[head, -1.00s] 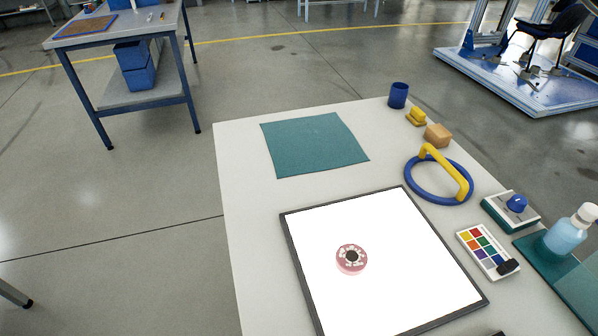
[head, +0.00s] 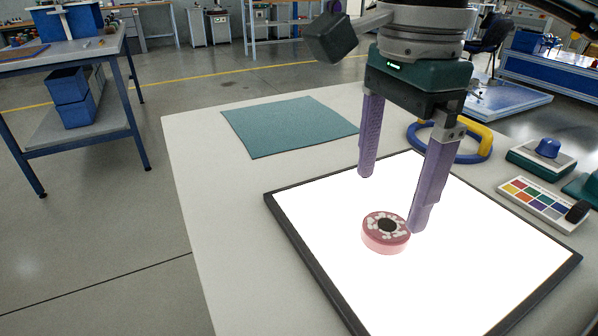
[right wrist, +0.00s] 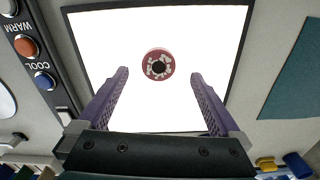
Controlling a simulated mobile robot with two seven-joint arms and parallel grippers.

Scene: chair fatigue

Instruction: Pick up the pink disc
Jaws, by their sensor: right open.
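The pink disc (head: 386,233) lies on the white lit panel (head: 480,225). It has a dark centre with pale marks around it. In the right wrist view the disc (right wrist: 158,65) lies beyond and between the fingertips. My right gripper (head: 390,203) is open and empty above the panel, with its purple fingers pointing down. One fingertip shows close to the disc's right edge in the head view; I cannot tell whether it touches. The right gripper also shows in the right wrist view (right wrist: 160,75). My left gripper is not in view.
A teal mat (head: 290,126) lies behind the panel. A blue ring with a yellow handle (head: 470,142), a colour card (head: 543,200) and a box with a blue knob (head: 546,150) stand at the right. The table's left side is clear.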

